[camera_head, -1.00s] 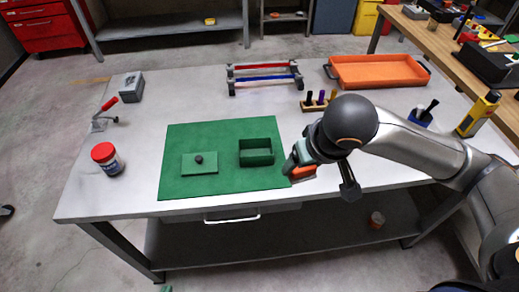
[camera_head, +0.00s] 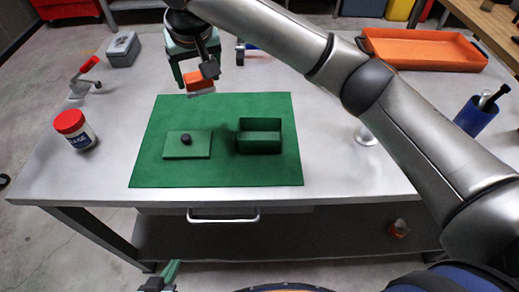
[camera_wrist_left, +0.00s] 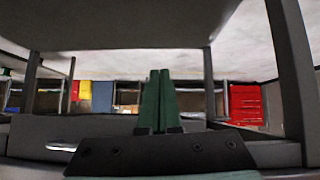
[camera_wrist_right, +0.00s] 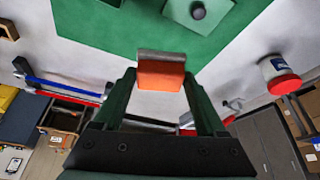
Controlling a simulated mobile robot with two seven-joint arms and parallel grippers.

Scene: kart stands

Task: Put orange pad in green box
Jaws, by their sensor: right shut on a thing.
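The orange pad (camera_head: 199,80), with a grey edge, is in my right gripper (camera_head: 193,76), which is shut on it and holds it above the table near the green mat's back-left edge. The right wrist view shows the pad (camera_wrist_right: 161,75) between the two fingertips (camera_wrist_right: 160,82). The green box (camera_head: 260,143) is open on top and stands on the mat, to the right of and nearer than the pad. Its flat lid (camera_head: 201,148) with a dark knob lies on the mat left of it. My left gripper (camera_head: 171,272) is low in front of the table, its fingers (camera_wrist_left: 157,95) together and empty.
The green mat (camera_head: 223,108) lies on a grey table (camera_head: 340,175). A red-capped jar (camera_head: 75,130), a red-handled clamp (camera_head: 82,78) and a grey box (camera_head: 122,48) are at the left. An orange tray (camera_head: 425,50) and blue cup (camera_head: 474,118) are right. My right arm crosses above the table.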

